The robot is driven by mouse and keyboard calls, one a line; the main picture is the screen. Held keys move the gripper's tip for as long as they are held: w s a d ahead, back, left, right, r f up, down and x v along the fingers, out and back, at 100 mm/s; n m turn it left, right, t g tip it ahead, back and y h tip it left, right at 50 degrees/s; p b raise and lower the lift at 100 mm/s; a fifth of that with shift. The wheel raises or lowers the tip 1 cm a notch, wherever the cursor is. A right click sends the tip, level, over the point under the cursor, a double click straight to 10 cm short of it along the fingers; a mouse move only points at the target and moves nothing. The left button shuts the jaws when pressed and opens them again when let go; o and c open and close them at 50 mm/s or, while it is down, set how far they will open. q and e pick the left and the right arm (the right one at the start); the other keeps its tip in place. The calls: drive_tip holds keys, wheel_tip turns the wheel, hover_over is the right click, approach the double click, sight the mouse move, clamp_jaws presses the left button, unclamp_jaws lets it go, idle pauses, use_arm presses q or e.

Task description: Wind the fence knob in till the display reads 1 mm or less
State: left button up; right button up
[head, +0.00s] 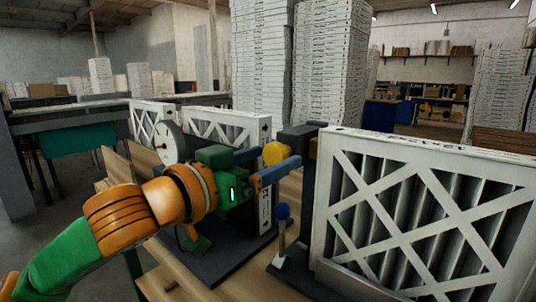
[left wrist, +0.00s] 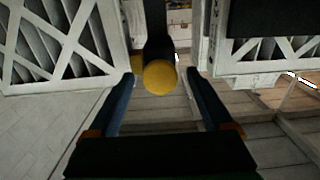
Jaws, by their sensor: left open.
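The yellow knob (head: 275,153) sits on a dark post (head: 298,142) in the head view. In the left wrist view the knob (left wrist: 160,77) shows as a round yellow end on a dark shaft. My left gripper (head: 279,160) is open, its two blue fingers reaching toward the knob. In the left wrist view the left gripper (left wrist: 160,82) has one finger on each side of the knob, with a gap on both sides. A round white dial (head: 168,142) stands behind my arm, its reading too small to make out. My right gripper is not in view.
A white-framed filter (head: 425,215) stands close on the right; other filters (head: 228,128) stand behind my gripper. A blue-topped lever (head: 282,212) rises from a dark base below the knob. Tall stacks of white boxes (head: 335,65) fill the back.

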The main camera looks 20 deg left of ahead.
use_arm(q)
drive_tip(key=shift+s+a, duration=0.1)
drive_tip(key=shift+s, duration=0.05)
drive_tip(key=shift+c, duration=0.2)
drive_tip(key=shift+s, duration=0.1)
drive_tip(key=c, duration=0.4)
drive_tip(key=shift+r, duration=0.1)
clamp_jaws()
